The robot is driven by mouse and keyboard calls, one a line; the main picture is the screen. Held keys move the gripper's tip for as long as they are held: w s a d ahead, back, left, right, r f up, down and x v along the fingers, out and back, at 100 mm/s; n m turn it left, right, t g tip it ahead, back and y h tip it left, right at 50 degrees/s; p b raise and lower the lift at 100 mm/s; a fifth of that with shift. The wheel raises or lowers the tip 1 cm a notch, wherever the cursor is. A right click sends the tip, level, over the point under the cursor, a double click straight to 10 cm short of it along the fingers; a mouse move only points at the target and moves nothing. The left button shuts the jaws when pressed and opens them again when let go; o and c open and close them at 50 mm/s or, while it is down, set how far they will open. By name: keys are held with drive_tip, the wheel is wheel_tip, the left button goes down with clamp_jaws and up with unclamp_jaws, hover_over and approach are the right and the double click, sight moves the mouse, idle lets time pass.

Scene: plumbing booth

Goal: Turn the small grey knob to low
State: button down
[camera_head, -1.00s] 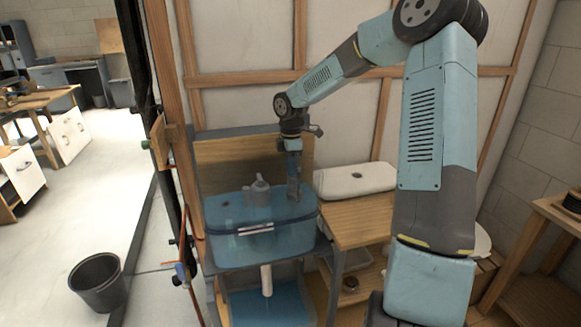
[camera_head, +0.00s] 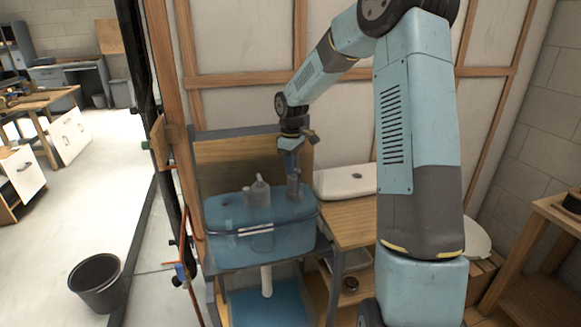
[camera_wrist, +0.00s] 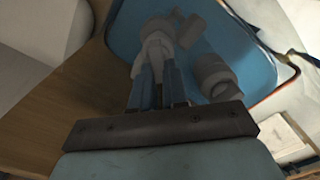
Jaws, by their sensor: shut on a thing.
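In the wrist view my gripper (camera_wrist: 154,80) is shut on a small grey part (camera_wrist: 155,48), which looks like the small grey knob. The fingers hide part of it, and I cannot read its setting or any marks. A wider grey cylinder (camera_wrist: 215,76) stands close to the right of the fingers.
A white lid (camera_head: 345,180) lies on the wooden shelf (camera_head: 350,222) right of the tank. A white pipe (camera_head: 266,280) runs below the tank. A black bucket (camera_head: 97,283) stands on the floor at left.

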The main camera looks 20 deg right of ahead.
drive_tip(key=m, duration=0.4)
drive_tip(key=shift+w+d+r+m, duration=0.1)
drive_tip(key=shift+w+d+m, duration=0.05)
drive_tip(key=shift+w+m, duration=0.15)
drive_tip(key=shift+d+m, duration=0.15)
drive_tip(key=shift+m, duration=1)
drive_tip(key=shift+d+m, duration=0.1)
drive_tip(key=shift+m, duration=1.05)
drive_tip(key=c, duration=1.4)
unclamp_jaws()
wheel_tip(320, 180, up, 14)
drive_tip(key=shift+f, duration=0.25)
drive_tip(key=shift+s+r, duration=0.1)
